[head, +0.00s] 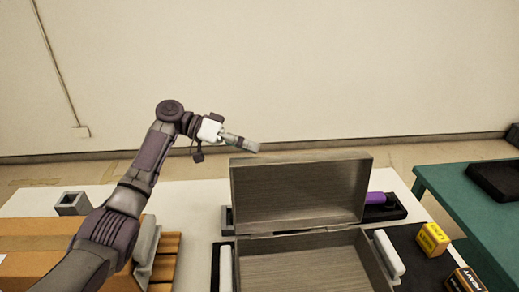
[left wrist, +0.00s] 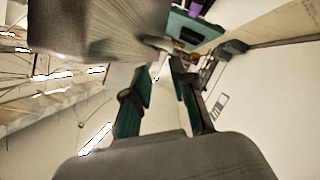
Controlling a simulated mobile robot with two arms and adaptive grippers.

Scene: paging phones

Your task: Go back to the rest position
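My left gripper (head: 243,143) is raised over the back of the white table (head: 196,196), up and left of the raised lid of a grey box. In the left wrist view its two fingers (left wrist: 162,68) stand apart with nothing held between them. The grey box (head: 300,262) stands open, with its lid (head: 300,190) upright at the back; the part of its inside that shows is empty. My right gripper is in neither view.
A cardboard box (head: 32,235) lies at the left, partly behind my left arm, near a grey square holder (head: 73,203). A purple item (head: 376,198) lies in a black tray behind the lid. A yellow box (head: 433,239) stands right. A teal table (head: 455,190) is beyond.

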